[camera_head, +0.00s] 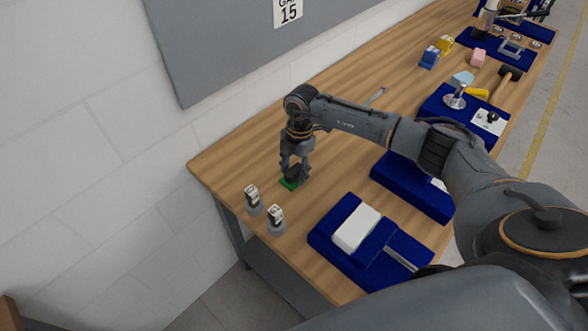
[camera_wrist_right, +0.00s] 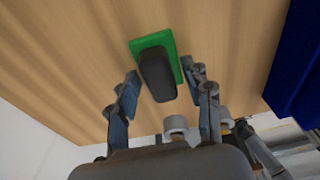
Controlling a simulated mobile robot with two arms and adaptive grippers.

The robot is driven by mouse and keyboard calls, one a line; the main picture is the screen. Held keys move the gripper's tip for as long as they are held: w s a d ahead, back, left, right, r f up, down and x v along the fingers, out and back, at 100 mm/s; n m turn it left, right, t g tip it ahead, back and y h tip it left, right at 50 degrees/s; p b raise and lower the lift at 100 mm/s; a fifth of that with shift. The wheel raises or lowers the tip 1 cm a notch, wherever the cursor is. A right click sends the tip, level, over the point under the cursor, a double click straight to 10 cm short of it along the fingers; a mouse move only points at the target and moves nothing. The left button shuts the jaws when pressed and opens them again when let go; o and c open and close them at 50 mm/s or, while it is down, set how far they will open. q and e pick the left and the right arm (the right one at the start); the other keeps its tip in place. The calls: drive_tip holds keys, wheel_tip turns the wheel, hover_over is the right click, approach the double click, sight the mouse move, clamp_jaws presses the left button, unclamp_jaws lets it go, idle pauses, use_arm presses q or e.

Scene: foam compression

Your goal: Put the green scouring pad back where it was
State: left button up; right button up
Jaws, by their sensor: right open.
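The green scouring pad (camera_head: 288,184) lies on the wooden table near its far left corner. In the right wrist view the pad (camera_wrist_right: 168,41) is flat on the wood, with a dark grey rounded block (camera_wrist_right: 157,75) over it that hides part of it. My right gripper (camera_head: 294,172) points down just above the pad. In the wrist view its two fingers (camera_wrist_right: 160,84) are apart, one on each side of the dark block, with visible gaps. My left gripper is not in view.
Two labelled grey weights (camera_head: 252,202) stand near the table's left edge. A blue tray (camera_head: 327,238) with a white block (camera_head: 356,226) lies to the right of them. Another blue tray (camera_head: 408,188) is partly behind my arm. Bare wood surrounds the pad.

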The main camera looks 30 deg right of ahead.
sight(297, 166)
drive_tip(key=shift+r, duration=0.15)
wheel_tip(297, 166, up, 12)
drive_tip(key=d+b, duration=0.1)
drive_tip(key=b, duration=0.2)
drive_tip(key=shift+w+d, duration=0.15)
drive_tip(key=shift+w, duration=0.1)
